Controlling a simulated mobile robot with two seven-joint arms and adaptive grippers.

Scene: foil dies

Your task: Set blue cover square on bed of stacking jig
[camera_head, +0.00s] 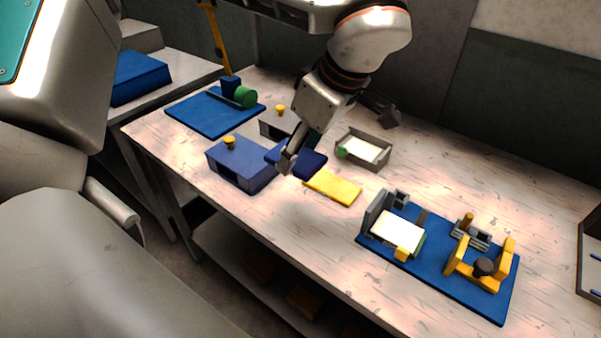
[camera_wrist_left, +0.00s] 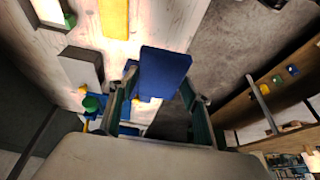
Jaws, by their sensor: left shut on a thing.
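The blue cover (camera_head: 311,164) is a flat dark blue plate held above the table near the yellow slab. My left gripper (camera_head: 297,152) is shut on it. In the left wrist view the cover (camera_wrist_left: 163,72) sits between the fingers of the left gripper (camera_wrist_left: 160,92). The stacking jig (camera_head: 378,212), with grey upright walls, stands on a blue base plate right of the cover and apart from it. A white sheet (camera_head: 397,231) with a green edge lies on its bed, with a yellow block at its front. My right gripper is not in view.
A yellow slab (camera_head: 333,188) lies between cover and jig. A grey tray (camera_head: 370,151) with a white sheet stands behind it. A blue box with yellow knob (camera_head: 240,164) is at left. A yellow clamp-like fixture (camera_head: 480,266) stands right of the jig.

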